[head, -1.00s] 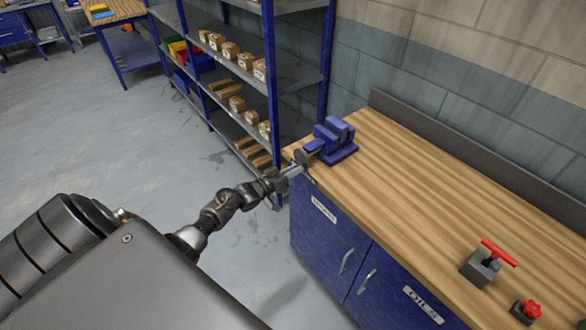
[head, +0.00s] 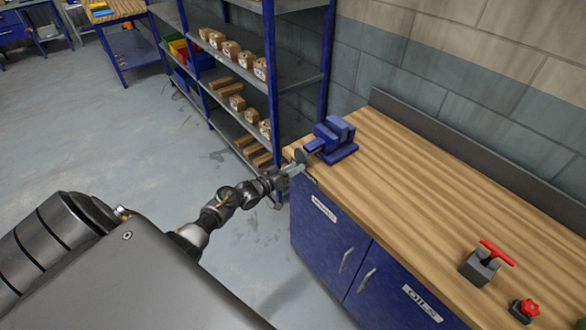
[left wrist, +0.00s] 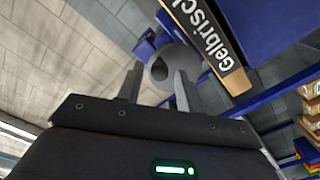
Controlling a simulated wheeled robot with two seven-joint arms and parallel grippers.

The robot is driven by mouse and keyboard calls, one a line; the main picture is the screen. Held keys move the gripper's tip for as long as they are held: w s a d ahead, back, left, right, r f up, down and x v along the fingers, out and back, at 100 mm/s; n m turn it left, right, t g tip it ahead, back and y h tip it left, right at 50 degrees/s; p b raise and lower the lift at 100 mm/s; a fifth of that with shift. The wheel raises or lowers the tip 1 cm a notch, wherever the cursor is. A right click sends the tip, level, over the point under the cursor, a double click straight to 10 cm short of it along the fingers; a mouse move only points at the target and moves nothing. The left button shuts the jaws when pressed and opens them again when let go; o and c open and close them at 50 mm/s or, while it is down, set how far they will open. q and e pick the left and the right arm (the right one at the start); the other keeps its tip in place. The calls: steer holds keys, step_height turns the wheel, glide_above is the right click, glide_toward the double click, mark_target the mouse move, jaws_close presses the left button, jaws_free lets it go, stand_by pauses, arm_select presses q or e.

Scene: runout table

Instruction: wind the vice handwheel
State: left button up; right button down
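The blue vice (head: 333,141) stands on the far left corner of the wooden bench top. Its grey handwheel (head: 301,157) faces out past the bench's left end. My left gripper (head: 293,170) is at the handwheel. In the left wrist view my left gripper (left wrist: 159,70) has its two fingers apart. The round grey handwheel (left wrist: 184,62) lies just beyond the fingertips, and its dark knob (left wrist: 159,70) appears between them. I cannot tell whether a finger touches the knob. My right gripper is not in view.
The bench (head: 420,180) has blue cabinet doors below. A red-handled clamp-like device (head: 484,264) and a red knob (head: 526,308) sit at its near right. A blue shelf rack (head: 270,90) with small boxes stands behind the arm. The floor to the left is open.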

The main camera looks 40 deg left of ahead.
arm_select(q)
steer(key=m+b, duration=0.9)
steer(key=m, duration=1.6)
steer(key=shift+d, duration=0.15)
